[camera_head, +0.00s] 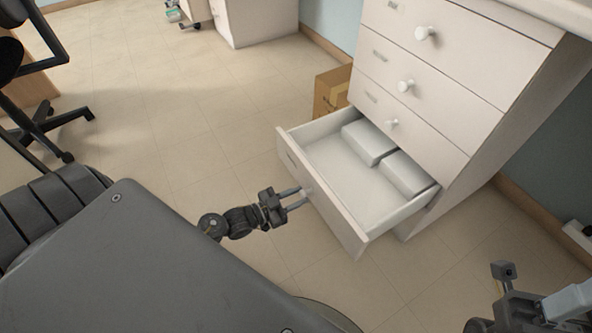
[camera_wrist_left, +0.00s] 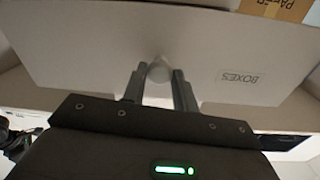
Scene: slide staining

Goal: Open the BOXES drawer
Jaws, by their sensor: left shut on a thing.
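The BOXES drawer (camera_head: 322,210) is the lowest drawer of a white cabinet in the head view and stands pulled out, its inside showing. Two white boxes (camera_head: 370,142) lie at its back. In the left wrist view its front (camera_wrist_left: 100,50) carries an upside-down BOXES label (camera_wrist_left: 241,78). My left gripper (camera_head: 298,198) is at the drawer front, shut on its round white knob (camera_wrist_left: 158,70), with a finger on either side. My right gripper (camera_head: 540,300) is at the lower right of the head view, away from the drawer; its fingertips are not clear.
Three shut drawers with white knobs (camera_head: 424,33) sit above in the cabinet. A cardboard box (camera_head: 331,90) stands on the floor beside the cabinet. A black chair (camera_head: 45,125) is at the left. The tiled floor (camera_head: 190,100) between is clear.

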